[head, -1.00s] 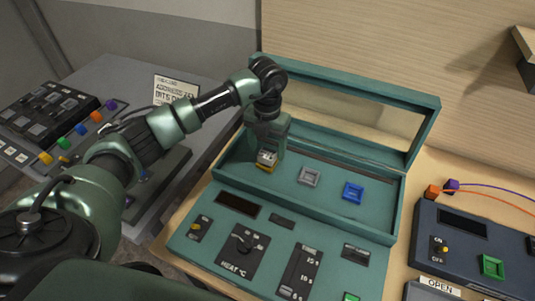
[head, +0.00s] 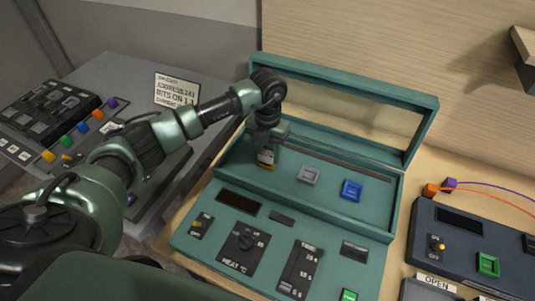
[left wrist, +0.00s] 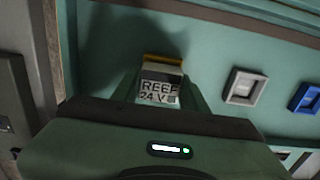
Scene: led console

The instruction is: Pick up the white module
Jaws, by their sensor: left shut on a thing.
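The white module (left wrist: 160,90), lettered "REEF 24 V", is between the fingers of my left gripper (left wrist: 158,97) in the left wrist view. My left gripper is shut on it. A yellow edge (left wrist: 163,60) shows at the module's far side. In the head view my left gripper (head: 266,150) points down at the left end of the teal console's (head: 228,180) recessed bay. The white module (head: 266,157) shows there just above a yellow edge. I cannot tell whether it is seated or lifted. My right gripper is not in view.
A grey square socket (head: 309,176) and a blue one (head: 352,190) lie to the right in the bay. The raised frame (head: 425,125) stands behind. A dark blue console (head: 465,260) is at right, a grey one (head: 120,75) at left.

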